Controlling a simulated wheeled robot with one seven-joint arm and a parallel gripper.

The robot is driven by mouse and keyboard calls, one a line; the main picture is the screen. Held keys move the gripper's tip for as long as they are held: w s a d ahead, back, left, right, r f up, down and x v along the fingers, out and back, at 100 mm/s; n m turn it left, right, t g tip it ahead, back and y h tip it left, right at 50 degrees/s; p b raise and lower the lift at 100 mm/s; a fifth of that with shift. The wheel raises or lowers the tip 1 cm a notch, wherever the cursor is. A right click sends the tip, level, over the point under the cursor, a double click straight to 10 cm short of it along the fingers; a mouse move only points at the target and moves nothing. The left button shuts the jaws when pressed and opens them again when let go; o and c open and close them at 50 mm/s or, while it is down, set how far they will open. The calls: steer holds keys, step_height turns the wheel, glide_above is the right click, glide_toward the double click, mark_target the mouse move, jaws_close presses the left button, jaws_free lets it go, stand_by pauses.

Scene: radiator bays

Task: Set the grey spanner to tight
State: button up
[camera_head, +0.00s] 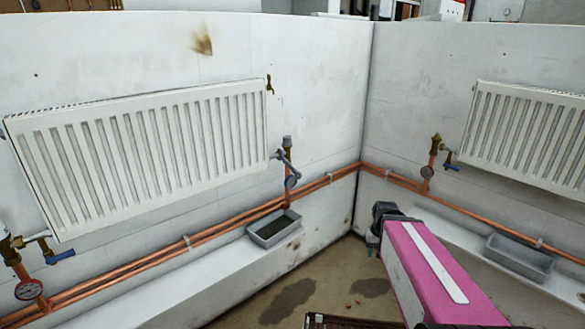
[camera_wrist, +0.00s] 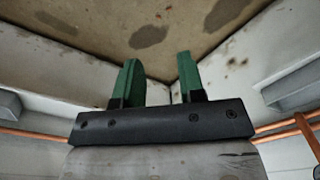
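The grey spanner (camera_head: 289,164) sits on the pipe fitting at the lower right end of the left radiator (camera_head: 150,150). It slants down to the right, above a round gauge (camera_head: 291,182). My gripper (camera_head: 373,240) is to the right of and lower than the spanner, near the wall corner, clear of it. In the wrist view, my gripper (camera_wrist: 158,63) shows two green fingers apart with nothing between them. The spanner is not seen in the wrist view.
Copper pipes (camera_head: 220,228) run along both walls. A grey tray (camera_head: 273,228) rests on the ledge below the spanner; another tray (camera_head: 520,258) is at right. Blue levers (camera_head: 60,257) mark other valves. The right radiator (camera_head: 528,140) hangs on the adjoining wall. The floor has dark stains.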

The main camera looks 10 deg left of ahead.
steer(key=w+a+r+n+t, duration=0.1)
steer(key=w+a+r+n, duration=0.1)
steer(key=w+a+r, duration=0.55)
steer(key=n+t+y, duration=0.1)
steer(key=n+y, duration=0.2)
steer(key=n, duration=0.4)
glide_toward(293, 167)
steer(key=shift+t, duration=0.3)
steer(key=x, duration=1)
steer(key=shift+s+f, duration=0.1)
steer(key=shift+s, duration=0.15)
jaws_close()
